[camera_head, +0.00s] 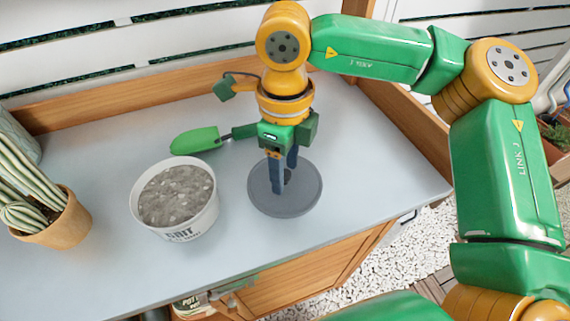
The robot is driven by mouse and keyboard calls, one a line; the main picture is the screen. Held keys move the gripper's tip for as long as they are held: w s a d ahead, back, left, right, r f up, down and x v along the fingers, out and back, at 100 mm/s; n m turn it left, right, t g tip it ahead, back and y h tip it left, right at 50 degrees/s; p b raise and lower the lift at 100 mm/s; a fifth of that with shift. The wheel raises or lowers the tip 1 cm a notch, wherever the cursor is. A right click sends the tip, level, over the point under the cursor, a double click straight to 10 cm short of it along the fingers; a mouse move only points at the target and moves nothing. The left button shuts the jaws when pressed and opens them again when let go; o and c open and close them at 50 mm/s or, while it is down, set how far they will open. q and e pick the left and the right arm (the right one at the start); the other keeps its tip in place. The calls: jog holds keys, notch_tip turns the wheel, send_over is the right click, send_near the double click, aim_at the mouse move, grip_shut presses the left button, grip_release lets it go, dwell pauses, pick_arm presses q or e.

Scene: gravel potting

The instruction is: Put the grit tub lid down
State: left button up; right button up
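The grit tub lid (309,197) is a flat dark grey disc, lying level at or very near the bench top, right of the tub. My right gripper (284,180) points straight down over its middle. Its two blue fingers stand either side of the lid's small central knob and appear closed on it. Any small gap under the lid cannot be made out. The white grit tub (184,234) stands open to the left, full of grey grit (176,194). My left gripper is not in view.
A green-bladed trowel (196,140) lies behind the tub. A striped plant in a terracotta pot (62,222) stands at the left. The grey bench top (95,275) is clear at the front left and right of the lid. A wooden rail (130,92) borders the back.

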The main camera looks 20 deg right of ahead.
aim_at(285, 172)
jog(key=shift+r, duration=0.2)
notch_tip(285, 172, up, 12)
jog(key=p, duration=0.2)
